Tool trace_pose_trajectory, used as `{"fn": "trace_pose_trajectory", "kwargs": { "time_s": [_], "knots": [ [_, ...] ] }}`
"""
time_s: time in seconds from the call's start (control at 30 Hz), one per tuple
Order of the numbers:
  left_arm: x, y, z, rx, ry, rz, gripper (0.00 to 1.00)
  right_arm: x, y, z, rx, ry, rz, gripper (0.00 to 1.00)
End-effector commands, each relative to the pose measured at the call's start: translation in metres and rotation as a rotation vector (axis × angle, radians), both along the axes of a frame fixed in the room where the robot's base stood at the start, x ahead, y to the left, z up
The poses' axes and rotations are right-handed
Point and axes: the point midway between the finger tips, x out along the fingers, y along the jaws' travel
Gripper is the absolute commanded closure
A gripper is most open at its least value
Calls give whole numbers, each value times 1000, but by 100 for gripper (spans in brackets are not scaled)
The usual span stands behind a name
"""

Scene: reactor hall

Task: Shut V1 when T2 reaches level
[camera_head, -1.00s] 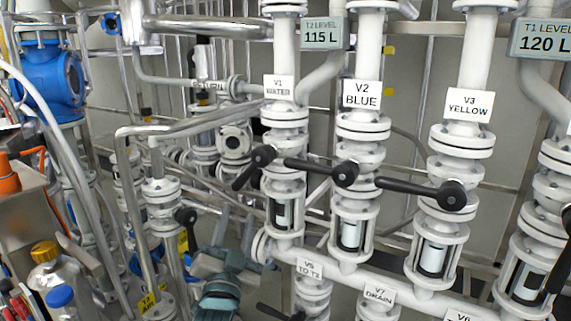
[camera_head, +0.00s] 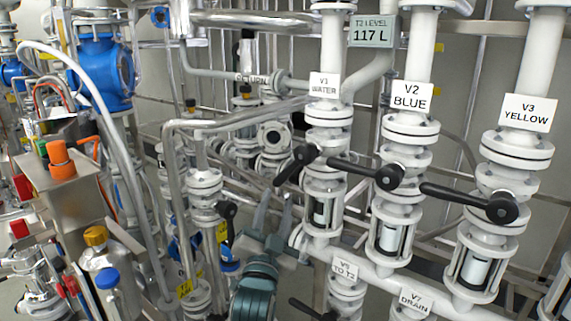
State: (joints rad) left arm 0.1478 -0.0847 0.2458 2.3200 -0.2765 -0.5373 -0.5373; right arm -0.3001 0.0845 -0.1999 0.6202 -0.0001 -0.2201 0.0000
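The T2 level display (camera_head: 373,34) reads 117 L. The V1 WATER label (camera_head: 324,85) is on the white pipe below and left of it. The V1 valve's black lever (camera_head: 294,166) slants down to the left from its hub. My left gripper (camera_head: 275,206), teal with grey fingers, is at the lower middle, below and left of the V1 lever and apart from it. Its fingers point up with a gap between them, and nothing shows between them. My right gripper is not in view.
The V2 BLUE lever (camera_head: 368,172) and V3 YELLOW lever (camera_head: 472,199) point left, nearly level. The V5 TO T2 label (camera_head: 345,268) and V7 DRAIN label (camera_head: 415,301) are below. Bent silver pipes (camera_head: 185,150) stand left of V1. Bottles (camera_head: 105,260) stand at lower left.

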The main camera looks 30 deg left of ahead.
Motion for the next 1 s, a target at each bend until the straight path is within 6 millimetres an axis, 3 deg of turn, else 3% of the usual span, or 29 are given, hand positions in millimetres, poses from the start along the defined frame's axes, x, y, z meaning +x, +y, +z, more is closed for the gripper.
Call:
{"fn": "trace_pose_trajectory", "kwargs": {
  "time_s": [0.6, 0.8, 1.0],
  "knots": [
    [94, 42, 39, -1, 0, 0, 64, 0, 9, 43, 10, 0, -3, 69],
    [113, 51, 44, -2, 0, 0, 64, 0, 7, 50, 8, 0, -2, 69],
    [120, 54, 46, -1, -1, 0, 64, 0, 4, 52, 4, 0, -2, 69]
  ]
}}
